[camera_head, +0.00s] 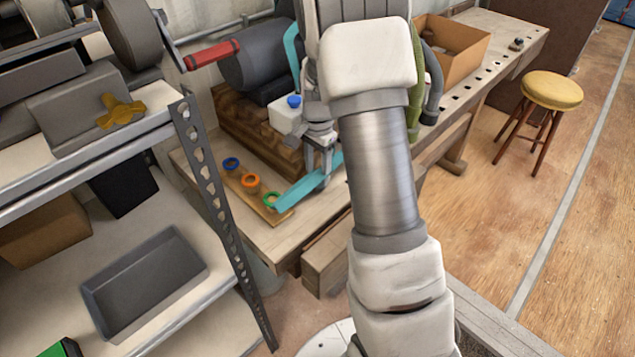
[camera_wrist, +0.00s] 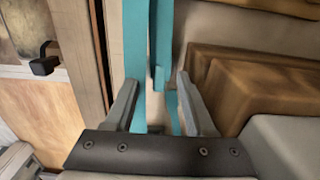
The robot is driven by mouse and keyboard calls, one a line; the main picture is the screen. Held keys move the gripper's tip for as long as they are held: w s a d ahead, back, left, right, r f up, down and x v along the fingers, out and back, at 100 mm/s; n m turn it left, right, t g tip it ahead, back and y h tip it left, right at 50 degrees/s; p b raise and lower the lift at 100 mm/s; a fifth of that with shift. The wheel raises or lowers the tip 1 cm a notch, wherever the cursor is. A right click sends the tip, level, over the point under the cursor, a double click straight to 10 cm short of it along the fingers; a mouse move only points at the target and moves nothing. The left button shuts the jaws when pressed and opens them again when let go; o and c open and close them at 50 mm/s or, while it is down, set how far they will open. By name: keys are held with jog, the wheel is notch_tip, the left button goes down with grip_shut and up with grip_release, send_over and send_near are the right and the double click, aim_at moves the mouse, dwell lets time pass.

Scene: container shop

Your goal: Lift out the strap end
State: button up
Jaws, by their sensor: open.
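A teal strap (camera_head: 300,190) lies across the workbench in the head view, one end near the colored rings. A teal length (camera_head: 292,50) also rises beside the grey motor. In the wrist view a long teal strap (camera_wrist: 135,50) runs up the picture, and a shorter teal piece (camera_wrist: 161,45) hangs beside it with its lower end between the fingers. My gripper (camera_head: 325,172) is low over the strap on the bench. In the wrist view my gripper (camera_wrist: 156,80) is open, fingers on either side of the teal pieces. Whether they touch is unclear.
A wooden block (camera_head: 258,142) supports the grey motor (camera_head: 255,65) close to my gripper. A board with blue, orange and green rings (camera_head: 250,181) lies left. A metal shelf post (camera_head: 215,190) stands in front. A cardboard box (camera_head: 455,50) sits farther along the bench.

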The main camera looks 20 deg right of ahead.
jog(key=shift+f, duration=0.85)
grip_shut()
jog(key=shift+r, duration=0.1)
